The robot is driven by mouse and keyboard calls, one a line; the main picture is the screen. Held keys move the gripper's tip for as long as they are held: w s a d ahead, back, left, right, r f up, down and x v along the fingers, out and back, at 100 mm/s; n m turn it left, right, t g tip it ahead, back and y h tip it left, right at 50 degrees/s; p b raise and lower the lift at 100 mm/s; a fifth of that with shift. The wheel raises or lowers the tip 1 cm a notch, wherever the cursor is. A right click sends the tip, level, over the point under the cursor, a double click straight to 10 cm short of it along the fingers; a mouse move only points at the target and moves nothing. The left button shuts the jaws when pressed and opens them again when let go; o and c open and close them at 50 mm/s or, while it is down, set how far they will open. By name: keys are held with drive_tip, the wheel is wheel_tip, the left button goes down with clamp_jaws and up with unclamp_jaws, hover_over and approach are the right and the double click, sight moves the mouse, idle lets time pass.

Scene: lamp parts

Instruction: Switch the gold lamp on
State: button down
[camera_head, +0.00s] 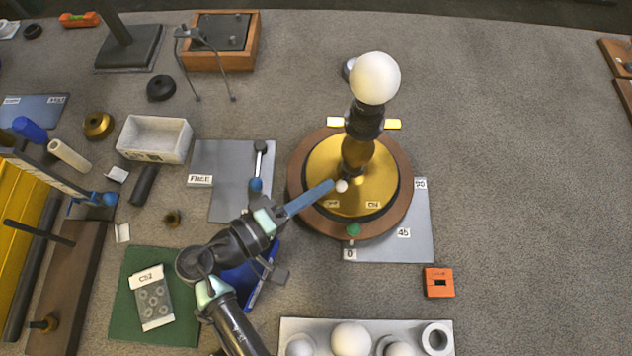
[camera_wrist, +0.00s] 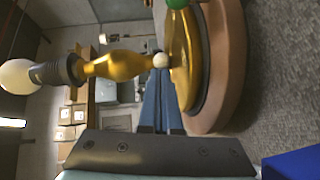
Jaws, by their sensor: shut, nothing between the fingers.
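The gold lamp (camera_head: 378,178) stands upright on a round wooden turntable (camera_head: 397,222), with a white bulb (camera_head: 375,78) on top. A small white knob (camera_head: 342,186) sits on its gold base, above two small labels; the right one (camera_head: 372,204) reads ON, and the left one (camera_head: 331,203) is hard to read. My gripper (camera_head: 330,185) is shut and empty, its blue fingertips just left of the knob. In the wrist view the knob (camera_wrist: 161,60) is right at the fingertips (camera_wrist: 159,75); I cannot tell whether they touch.
A green ball (camera_head: 353,229) is at the turntable's front edge, over a grey plate (camera_head: 415,246) marked 0, 45 and 90. A grey FREE plate (camera_head: 226,200) lies left, an orange block (camera_head: 438,282) front right.

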sight(348, 213)
drive_tip(key=shift+s+d+n+t+y, duration=0.15)
drive_tip(key=shift+d+n+t+y, duration=0.05)
drive_tip(key=shift+n+t+y, duration=0.1)
drive_tip(key=shift+s+d+r+n+t+y+p, duration=0.1)
drive_tip(key=shift+s+d+n+t+y+p, duration=0.3)
drive_tip(key=shift+n+t+y+p, duration=0.3)
drive_tip(key=shift+s+d+n+t+y+p, duration=0.45)
drive_tip(key=shift+d+n+t+y, duration=0.35)
drive_tip(key=shift+y, duration=0.3)
drive_tip(key=shift+s+d+b, duration=0.15)
drive_tip(key=shift+s+d, duration=0.05)
drive_tip(key=shift+d, duration=0.45)
drive_tip(key=shift+s+d+b, duration=0.15)
drive_tip(key=shift+d, duration=0.45)
wheel_tip(348, 213, up, 10)
drive_tip(key=p, duration=0.1)
